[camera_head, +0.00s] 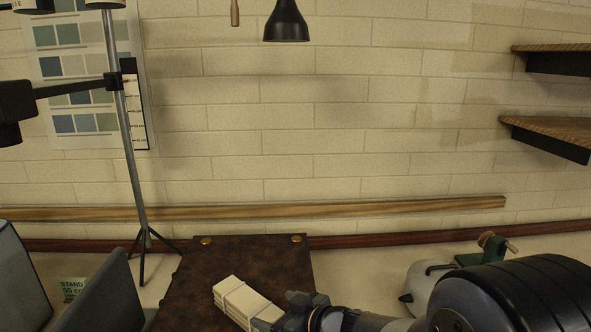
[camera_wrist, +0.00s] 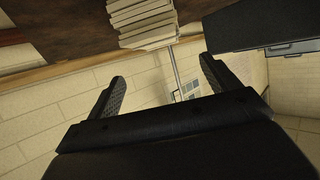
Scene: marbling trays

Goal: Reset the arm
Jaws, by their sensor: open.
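My gripper (camera_wrist: 161,69) shows in the wrist view with its two dark ribbed fingers spread wide apart. Nothing is between them. In the head view my arm reaches in from the lower right, and its dark end lies low in the picture, beside a tied stack of cream strips (camera_head: 238,298). The stack also shows in the wrist view (camera_wrist: 143,20), past the fingertips and apart from them. The fingertips cannot be made out in the head view.
The stack lies on a dark brown board (camera_head: 230,255) with brass studs. A thin metal stand (camera_head: 130,150) rises at the left. A black lamp (camera_head: 287,22) hangs above. Wooden shelves (camera_head: 550,130) jut out at the right. A green clamp-like device (camera_head: 482,252) sits behind my arm.

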